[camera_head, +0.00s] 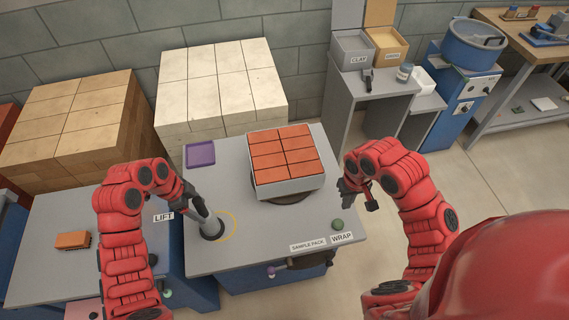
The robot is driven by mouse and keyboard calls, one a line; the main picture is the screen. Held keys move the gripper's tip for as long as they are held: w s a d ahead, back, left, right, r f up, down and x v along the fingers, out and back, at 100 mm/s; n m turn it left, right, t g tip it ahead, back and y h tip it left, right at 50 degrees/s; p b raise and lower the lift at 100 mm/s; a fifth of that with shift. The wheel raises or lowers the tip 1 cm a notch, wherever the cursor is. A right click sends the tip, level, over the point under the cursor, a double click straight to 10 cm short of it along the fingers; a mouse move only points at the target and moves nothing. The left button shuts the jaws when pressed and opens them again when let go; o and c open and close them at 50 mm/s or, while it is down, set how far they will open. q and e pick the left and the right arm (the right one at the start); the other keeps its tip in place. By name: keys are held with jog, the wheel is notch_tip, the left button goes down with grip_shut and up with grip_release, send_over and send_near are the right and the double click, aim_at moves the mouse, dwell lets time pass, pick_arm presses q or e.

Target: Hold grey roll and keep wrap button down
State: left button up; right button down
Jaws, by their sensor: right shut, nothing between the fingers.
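The grey roll (211,225) stands at the left front of the grey worktable (230,258), with a yellow ring marked on the table beside it. My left gripper (203,211) is at the top of the roll; its fingers overlap the roll, and their gap is too small to make out. The green wrap button (338,224) is near the table's right front corner, behind the WRAP label (342,238). My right gripper (346,197) is shut and empty, near the table's right edge, a little behind the button in the picture and apart from it.
A white-sided box of orange bricks (285,155) sits on a dark round turntable (285,196) at the table's middle. A purple tray (201,154) lies at the back left. Stacks of pale blocks (222,85) stand behind. The lift table (50,240) with an orange brick is at left.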

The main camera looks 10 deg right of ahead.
pick_arm(q)
jog(key=v, duration=0.7)
jog(key=shift+r, duration=0.2)
jog(key=shift+s+a, duration=0.1)
jog(key=shift+a, duration=0.05)
dwell(0.6)
